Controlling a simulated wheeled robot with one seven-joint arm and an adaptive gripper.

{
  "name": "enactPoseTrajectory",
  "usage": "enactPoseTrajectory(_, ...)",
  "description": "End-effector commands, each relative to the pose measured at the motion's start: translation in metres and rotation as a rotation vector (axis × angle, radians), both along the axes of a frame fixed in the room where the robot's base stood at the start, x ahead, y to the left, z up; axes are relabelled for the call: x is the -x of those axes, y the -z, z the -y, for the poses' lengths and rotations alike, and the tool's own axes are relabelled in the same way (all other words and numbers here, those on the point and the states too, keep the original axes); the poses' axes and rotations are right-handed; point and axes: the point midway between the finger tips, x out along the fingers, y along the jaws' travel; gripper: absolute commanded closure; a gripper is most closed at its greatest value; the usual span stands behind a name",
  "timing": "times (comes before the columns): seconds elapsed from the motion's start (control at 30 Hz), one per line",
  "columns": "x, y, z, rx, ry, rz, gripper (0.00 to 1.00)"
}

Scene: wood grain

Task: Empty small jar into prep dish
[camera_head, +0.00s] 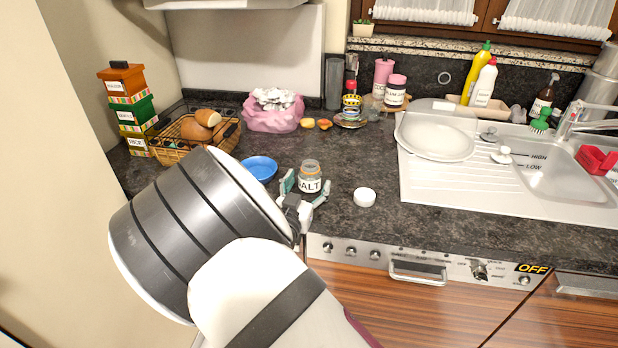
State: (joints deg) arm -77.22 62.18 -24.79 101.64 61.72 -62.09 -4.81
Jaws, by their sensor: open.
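The small jar (311,183), a clear jar labelled SALT, stands upright and uncapped on the dark counter. Its contents cannot be made out. My gripper (304,190) is open, with one finger on each side of the jar's near part; I cannot tell whether they touch it. A shallow blue dish (259,167), likely the prep dish, lies on the counter just left of the jar. My arm partly covers the area in front of the dish.
A round white lid (364,197) lies right of the jar. A wire basket (172,152) with bread and a pink bag (272,120) stand behind left. The sink (545,170) with a white plate (437,137) is at right.

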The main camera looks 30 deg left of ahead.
Motion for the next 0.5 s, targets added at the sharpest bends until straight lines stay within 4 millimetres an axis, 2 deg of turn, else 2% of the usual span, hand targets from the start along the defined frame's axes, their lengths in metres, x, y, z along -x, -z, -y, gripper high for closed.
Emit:
enactPoseTrajectory(0.07, 0.0001, 0.0000, 0.0000, 0.000, 0.000, 0.000, 0.32)
enactPoseTrajectory(0.37, 0.0003, 0.0002, 0.0000, 0.000, 0.000, 0.000, 1.00)
enactPoseTrajectory(0.5, 0.0001, -0.0006, 0.0000, 0.000, 0.000, 0.001, 1.00)
